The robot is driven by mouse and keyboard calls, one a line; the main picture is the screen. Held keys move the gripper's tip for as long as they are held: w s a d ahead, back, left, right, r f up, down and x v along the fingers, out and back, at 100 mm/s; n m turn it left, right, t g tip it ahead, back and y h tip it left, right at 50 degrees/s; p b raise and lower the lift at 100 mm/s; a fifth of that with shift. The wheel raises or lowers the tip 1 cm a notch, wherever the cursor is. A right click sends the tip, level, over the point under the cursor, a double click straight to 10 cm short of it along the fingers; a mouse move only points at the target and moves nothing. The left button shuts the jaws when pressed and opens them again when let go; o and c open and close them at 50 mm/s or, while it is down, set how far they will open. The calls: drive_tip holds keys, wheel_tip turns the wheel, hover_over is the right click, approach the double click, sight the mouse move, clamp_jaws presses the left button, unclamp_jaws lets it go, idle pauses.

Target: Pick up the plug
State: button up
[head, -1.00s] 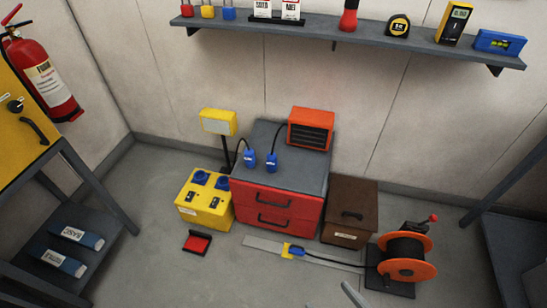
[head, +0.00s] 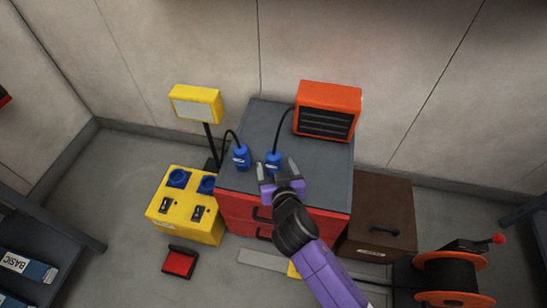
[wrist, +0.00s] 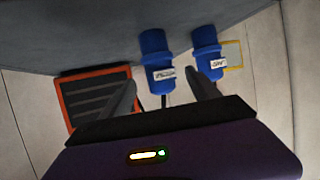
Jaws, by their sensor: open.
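Two blue plugs with white labels lie on the grey top of the red drawer cabinet (head: 240,184). The right plug (head: 273,159) has a black cord to the orange heater; the left plug (head: 241,157) has a cord towards the yellow lamp. My gripper (head: 278,168) is open and empty at the right plug, near the cabinet's front. In the wrist view, the heater's plug (wrist: 156,50) shows between my fingertips (wrist: 160,78), and the lamp's plug (wrist: 207,48) stands just right of the right finger. I cannot tell whether a finger touches either plug.
The orange heater (head: 328,96) and yellow lamp (head: 195,104) stand behind the plugs. A yellow box (head: 184,222) with blue sockets is left of the cabinet. A brown box (head: 378,215) and cable reel (head: 446,275) stand right. The reel's plug on the floor is hidden by my arm.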

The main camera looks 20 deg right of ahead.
drive_tip(key=b+x, duration=0.1)
drive_tip(key=x, duration=0.2)
drive_tip(key=b+x, duration=0.1)
drive_tip(key=x, duration=0.2)
drive_tip(key=shift+s+f, duration=0.1)
drive_tip(key=shift+f, duration=0.3)
drive_tip(key=shift+w+d+f, duration=0.15)
drive_tip(key=shift+w+f, duration=0.05)
drive_tip(key=shift+w, duration=0.4)
drive_tip(key=shift+c, duration=0.2)
clamp_jaws()
